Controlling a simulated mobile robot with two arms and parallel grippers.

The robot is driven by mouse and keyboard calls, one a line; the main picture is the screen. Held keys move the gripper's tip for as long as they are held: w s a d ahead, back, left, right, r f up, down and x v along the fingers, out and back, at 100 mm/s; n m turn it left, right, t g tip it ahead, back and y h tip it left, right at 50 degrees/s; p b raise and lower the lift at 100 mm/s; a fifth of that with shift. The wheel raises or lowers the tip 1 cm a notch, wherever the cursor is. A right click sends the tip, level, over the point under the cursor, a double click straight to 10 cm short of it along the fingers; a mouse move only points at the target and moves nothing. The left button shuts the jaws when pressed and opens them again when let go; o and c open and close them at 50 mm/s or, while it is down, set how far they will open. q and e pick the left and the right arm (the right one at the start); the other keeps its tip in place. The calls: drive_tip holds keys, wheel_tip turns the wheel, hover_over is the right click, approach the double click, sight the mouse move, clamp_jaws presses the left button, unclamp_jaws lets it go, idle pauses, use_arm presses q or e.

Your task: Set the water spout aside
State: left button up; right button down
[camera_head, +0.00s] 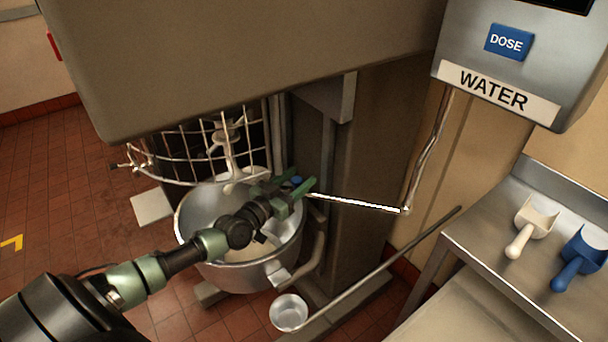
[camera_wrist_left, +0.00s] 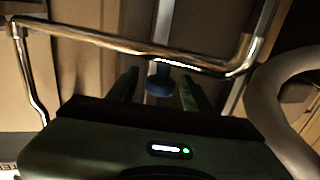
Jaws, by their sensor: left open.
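The water spout (camera_head: 357,203) is a thin shiny metal pipe. It rises from a bend at right to the WATER box and reaches left to the mixer bowl (camera_head: 184,222). My left gripper (camera_head: 290,190) is over the bowl at the spout's left end, with its green fingers open. A small blue knob (camera_head: 297,180) shows at the fingers. In the left wrist view the spout (camera_wrist_left: 100,38) crosses beyond the fingers, and the blue knob (camera_wrist_left: 160,83) sits between the two fingers, with the jaws apart. The spout's tip is partly hidden by the gripper in the head view.
A wire guard (camera_head: 190,150) and mixing tool (camera_head: 231,160) stand above the bowl. A long-handled ladle (camera_head: 289,313) lies in front, its handle reaching the steel table (camera_head: 478,232). White (camera_head: 533,220) and blue (camera_head: 578,262) scoops lie there. The WATER box (camera_head: 500,92) hangs at upper right.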

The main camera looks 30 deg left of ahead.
use_arm(q)
drive_tip(key=shift+w+d+f, duration=0.1)
drive_tip(key=shift+w, duration=1.15)
clamp_jaws()
use_arm(e)
drive_tip(key=shift+w+f, duration=0.1)
drive_tip(key=shift+w, duration=0.75)
drive_tip(key=shift+a, duration=0.15)
